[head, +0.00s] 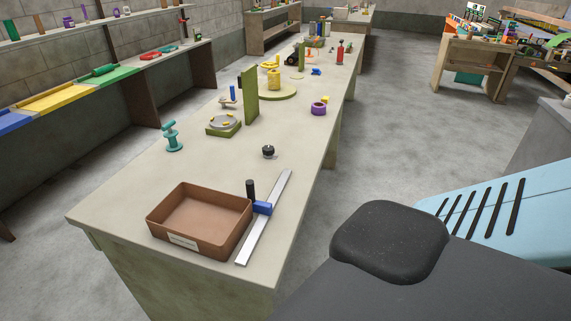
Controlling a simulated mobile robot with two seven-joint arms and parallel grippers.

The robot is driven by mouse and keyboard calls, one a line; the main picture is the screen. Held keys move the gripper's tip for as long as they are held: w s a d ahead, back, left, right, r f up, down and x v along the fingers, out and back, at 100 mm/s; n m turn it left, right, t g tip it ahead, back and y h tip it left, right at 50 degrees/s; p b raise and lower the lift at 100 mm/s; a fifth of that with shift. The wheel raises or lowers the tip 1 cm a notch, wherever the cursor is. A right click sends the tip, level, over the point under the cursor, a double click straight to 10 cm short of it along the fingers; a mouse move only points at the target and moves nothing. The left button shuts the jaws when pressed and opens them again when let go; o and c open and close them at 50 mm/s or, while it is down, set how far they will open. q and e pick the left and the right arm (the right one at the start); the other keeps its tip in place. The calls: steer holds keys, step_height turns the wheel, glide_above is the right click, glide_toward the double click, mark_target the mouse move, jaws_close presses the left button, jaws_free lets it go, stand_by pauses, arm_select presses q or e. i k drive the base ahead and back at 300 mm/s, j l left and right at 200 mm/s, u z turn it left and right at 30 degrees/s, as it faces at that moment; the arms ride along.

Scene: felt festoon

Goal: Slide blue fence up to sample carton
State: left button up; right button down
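In the head view, a blue fence (263,208) sits on a flat silver rail (277,193) near the front right of the long table. A black upright post or knob (250,188) stands at the fence's left end. An open brown box with a white label on its front, apparently the sample carton (212,246), is just left of the rail. The fence is close to the box's right rim; I cannot tell whether they touch. Neither of my grippers is in view.
The long pale table (120,205) has bare room left of and behind the box. A small black knob (268,151), a teal spool-like piece (172,136), a green-based dial (223,124) and a purple ring (318,108) stand farther back. Shelving lines the left wall.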

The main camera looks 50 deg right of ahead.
mark_target(259, 207)
steer(key=i+z, duration=0.2)
steer(key=z, duration=0.25)
steer(key=i+j+z, duration=0.1)
steer(key=z, duration=0.3)
steer(key=i+j+z, duration=0.15)
steer(key=z, duration=0.3)
steer(key=i+j+z, duration=0.35)
steer(key=k+j, duration=0.25)
steer(key=j, duration=0.2)
